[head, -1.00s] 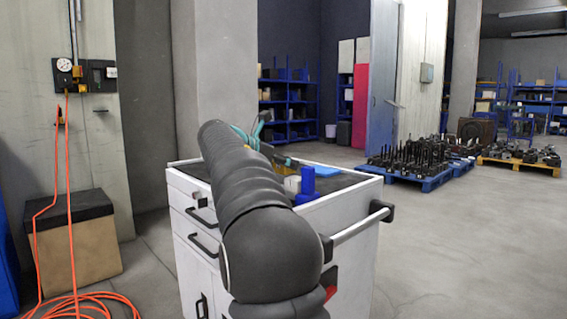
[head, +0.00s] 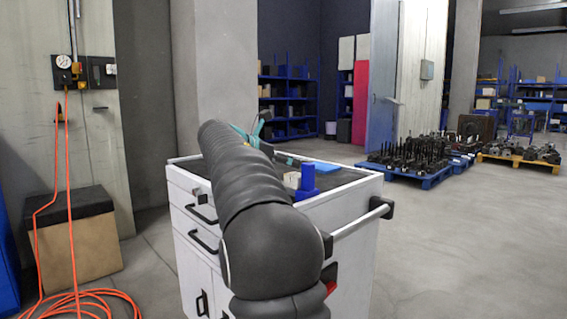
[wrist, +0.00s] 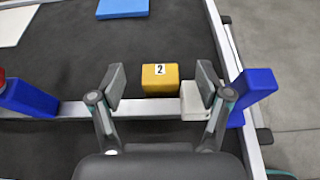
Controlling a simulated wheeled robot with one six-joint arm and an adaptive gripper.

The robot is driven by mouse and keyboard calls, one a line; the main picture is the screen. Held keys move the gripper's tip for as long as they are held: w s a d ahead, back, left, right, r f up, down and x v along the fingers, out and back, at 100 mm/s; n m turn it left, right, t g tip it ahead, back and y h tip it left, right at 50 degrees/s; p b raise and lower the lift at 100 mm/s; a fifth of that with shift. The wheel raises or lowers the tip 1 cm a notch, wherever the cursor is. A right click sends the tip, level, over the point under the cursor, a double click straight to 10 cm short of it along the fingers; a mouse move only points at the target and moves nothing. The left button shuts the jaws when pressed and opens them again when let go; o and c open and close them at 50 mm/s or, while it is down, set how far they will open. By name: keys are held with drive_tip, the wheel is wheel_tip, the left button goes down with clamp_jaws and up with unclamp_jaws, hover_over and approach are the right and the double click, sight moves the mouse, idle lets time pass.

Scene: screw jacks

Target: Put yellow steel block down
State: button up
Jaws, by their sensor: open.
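The yellow steel block (wrist: 160,75), marked with a 2, rests on the dark trolley top in the wrist view. My gripper (wrist: 161,84) is open, with one finger on each side of the block and a gap to it on both sides. A white block (wrist: 192,103) stands close to the block's right side, partly behind the right finger. I cannot tell whether the two blocks touch. In the head view, my arm hides most of this spot.
A blue piece (wrist: 256,88) stands at right, and another (wrist: 28,98) at left. A flat blue plate (wrist: 123,8) lies farther back. The white trolley (head: 350,225) has a raised rim and a side handle (head: 362,229). Dark bare top lies left of the yellow block.

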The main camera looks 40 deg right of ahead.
drive_tip(key=p+v, duration=0.1)
drive_tip(key=v, duration=1.1)
drive_tip(key=shift+r, duration=0.4)
drive_tip(key=shift+a, duration=0.1)
